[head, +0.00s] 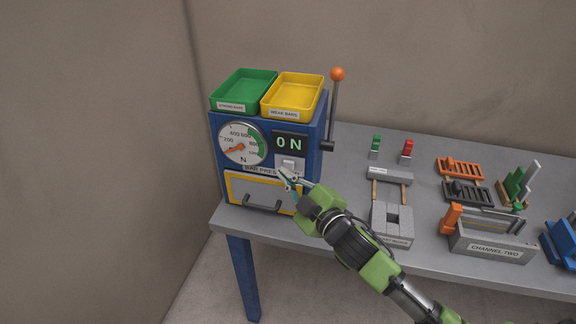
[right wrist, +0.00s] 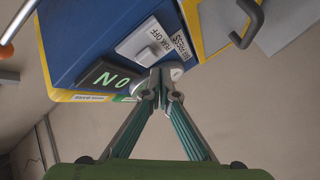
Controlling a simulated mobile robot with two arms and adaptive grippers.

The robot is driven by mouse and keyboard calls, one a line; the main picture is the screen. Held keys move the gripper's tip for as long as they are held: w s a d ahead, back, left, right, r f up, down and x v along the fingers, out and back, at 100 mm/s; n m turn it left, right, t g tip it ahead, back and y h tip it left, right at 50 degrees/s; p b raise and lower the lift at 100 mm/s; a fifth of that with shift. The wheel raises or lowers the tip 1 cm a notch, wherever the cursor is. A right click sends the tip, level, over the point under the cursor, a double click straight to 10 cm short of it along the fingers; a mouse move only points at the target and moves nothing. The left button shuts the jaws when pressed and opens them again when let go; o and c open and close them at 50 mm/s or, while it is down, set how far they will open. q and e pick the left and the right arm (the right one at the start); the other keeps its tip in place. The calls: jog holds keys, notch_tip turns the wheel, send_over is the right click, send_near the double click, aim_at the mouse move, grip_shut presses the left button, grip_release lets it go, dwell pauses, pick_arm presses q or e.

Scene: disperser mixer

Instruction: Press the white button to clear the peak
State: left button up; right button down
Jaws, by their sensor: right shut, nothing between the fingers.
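The white button (head: 291,163) is on the front of the blue bar press (head: 318,140), just below the display (head: 290,143), which reads 0 N. In the right wrist view the white button (right wrist: 146,40) is a raised block beside a label that seems to read PEAK OFF. My right gripper (head: 285,176) is shut and empty. Its fingertips are in front of the press, just below the button in the head view. In the right wrist view the fingertips (right wrist: 160,75) appear beside the button, over part of the white gauge. I cannot tell whether they touch the press. My left gripper is not in view.
The round gauge (head: 243,144) is left of the display. A yellow-framed drawer (head: 262,194) with a grey handle is below. Green (head: 243,90) and yellow (head: 293,93) trays sit on top. An orange-knobbed lever (head: 337,75) stands at the right side. Several fixtures occupy the grey table (head: 350,150).

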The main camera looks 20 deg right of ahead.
jog(key=shift+a, duration=0.1)
jog(key=shift+s+a+p, duration=0.15)
jog(key=shift+s+a, duration=0.3)
jog(key=shift+s, duration=0.25)
jog(key=shift+s+a+p, duration=0.1)
jog(key=shift+s+a, duration=0.3)
jog(key=shift+s, duration=0.25)
jog(key=shift+s+a+p, duration=0.15)
jog(key=shift+s+a, duration=0.3)
jog(key=shift+s, duration=0.25)
jog(key=shift+f, duration=0.1)
jog(key=s+d+f+m+g+h, duration=0.35)
jog(key=s+f+m+g, duration=0.2)
jog(key=s+f, duration=0.45)
jog(key=s+f+m+g, duration=0.2)
jog(key=s+f+g, duration=0.25)
jog(key=s, duration=0.55)
jog(key=s+f+m+g, duration=0.3)
jog(key=s+f, duration=0.3)
jog(key=s, duration=0.4)
notch_tip(320, 180, down, 26)
jog(key=s+r+g+b, duration=0.1)
jog(key=g+b, duration=0.1)
jog(key=s+d+f+b, duration=0.1)
jog(key=s+d+f, duration=0.2)
jog(key=s+f, duration=1.4)
notch_tip(320, 180, down, 2)
jog(key=shift+s+d+f+n+g, duration=0.1)
jog(key=shift+s+d+n+g, duration=0.15)
jog(key=shift+n+g, duration=0.15)
